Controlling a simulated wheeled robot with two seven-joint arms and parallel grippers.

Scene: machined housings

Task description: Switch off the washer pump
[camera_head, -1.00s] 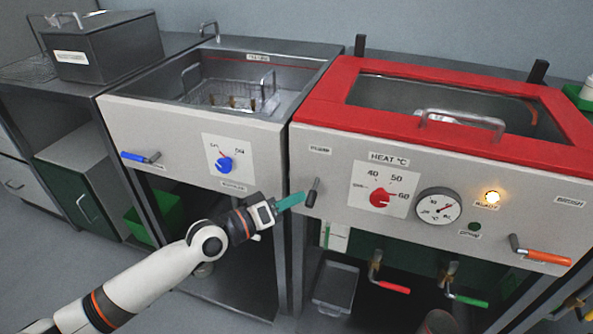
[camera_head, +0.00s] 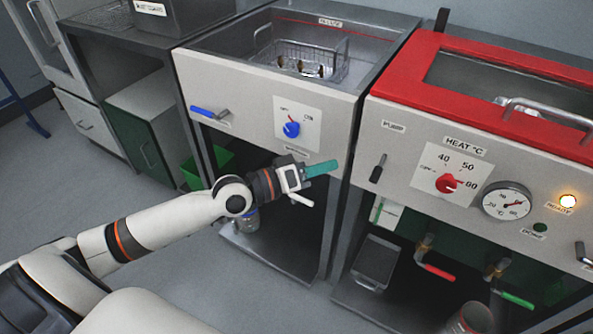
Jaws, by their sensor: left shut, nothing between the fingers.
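The pump switch (camera_head: 378,168) is a small dark lever under a label that appears to read PUMP. It sits on the left of the pale front panel of the red-topped washer (camera_head: 405,150). Its handle hangs downward, leaning slightly left at its lower end. My left gripper (camera_head: 334,166), with teal fingers, is shut and empty. It points right toward the lever and stands apart from it, a short gap to its left, in front of the neighbouring unit. My right gripper is out of view.
A red heat knob (camera_head: 446,183), a round gauge (camera_head: 507,201) and a lit amber lamp (camera_head: 568,202) share the washer panel. The left tank (camera_head: 230,75) has a blue knob (camera_head: 291,129) and a blue-handled lever (camera_head: 203,112). Red and green valve handles hang below.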

